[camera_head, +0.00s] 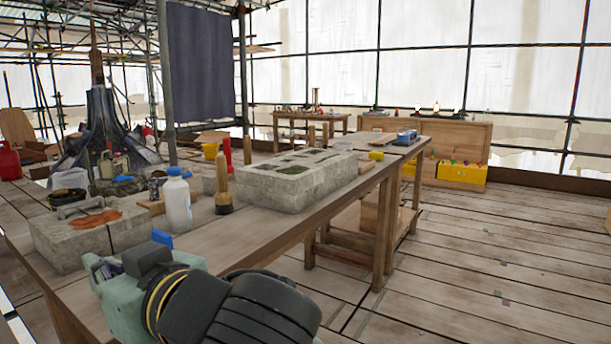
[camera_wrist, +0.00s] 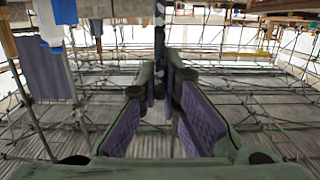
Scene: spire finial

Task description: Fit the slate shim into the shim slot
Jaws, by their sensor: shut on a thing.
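My gripper (camera_head: 108,272) is at the near left of the head view, beside the long bench's front edge. In the wrist view my gripper (camera_wrist: 160,92) has its purple-padded fingers drawn in around a thin dark upright strip, which looks like the slate shim (camera_wrist: 160,50). Its exact outline is hard to tell against the scaffold behind. The shim does not show clearly in the head view. A pale stone block (camera_head: 285,190) with several dark recesses in its top stands on the bench, to the right of and beyond my gripper. I cannot tell which recess is the shim slot.
Another stone block (camera_head: 92,235) with an orange patch is at left.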

